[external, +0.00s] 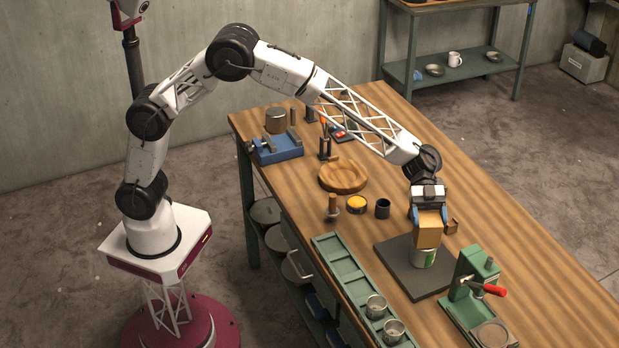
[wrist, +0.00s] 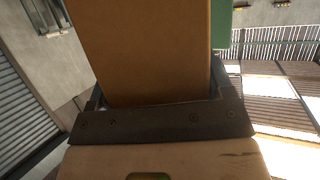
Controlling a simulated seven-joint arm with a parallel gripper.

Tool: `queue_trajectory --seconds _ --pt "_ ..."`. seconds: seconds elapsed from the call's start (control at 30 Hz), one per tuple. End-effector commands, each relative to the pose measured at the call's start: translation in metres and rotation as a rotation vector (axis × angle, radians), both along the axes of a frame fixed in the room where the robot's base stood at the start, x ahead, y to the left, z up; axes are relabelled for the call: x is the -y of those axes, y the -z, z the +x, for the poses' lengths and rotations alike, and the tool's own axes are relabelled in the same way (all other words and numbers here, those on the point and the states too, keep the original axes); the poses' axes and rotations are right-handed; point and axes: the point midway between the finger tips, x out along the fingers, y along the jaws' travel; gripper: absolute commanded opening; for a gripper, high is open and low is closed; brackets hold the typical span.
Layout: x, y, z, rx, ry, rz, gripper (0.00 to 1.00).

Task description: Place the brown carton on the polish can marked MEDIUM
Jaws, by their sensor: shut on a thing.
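The brown carton (external: 430,232) is held upright between the fingers of my gripper (external: 429,214), which is shut on it. In the wrist view the carton (wrist: 155,50) fills the upper middle, between the fingers.
A green press with a red handle (external: 473,289) stands close at the right of the board. A green tray (external: 342,262) with metal cups lies to the left. A yellow-topped tin (external: 357,205), a dark cup (external: 383,208) and a wooden bowl (external: 343,177) stand farther back. The right side of the table is clear.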

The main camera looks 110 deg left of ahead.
Motion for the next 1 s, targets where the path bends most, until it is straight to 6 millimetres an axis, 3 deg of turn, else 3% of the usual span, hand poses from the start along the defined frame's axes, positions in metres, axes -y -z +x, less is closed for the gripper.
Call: queue_trajectory --seconds 0.3,0.33,0.5,0.87,1.0 --pt "0.0001 0.0024 0.0000 0.000 0.000 0.000 0.46" --pt "0.0000 0.0028 0.0000 -0.001 0.000 0.000 0.76" --pt "0.0000 0.0026 0.0000 -0.001 0.000 0.000 1.00" --pt "0.0000 -0.0008 0.0000 0.000 0.000 0.000 1.00" --pt "-0.0082 -0.0041 -0.0031 0.001 -0.002 -0.001 1.00"
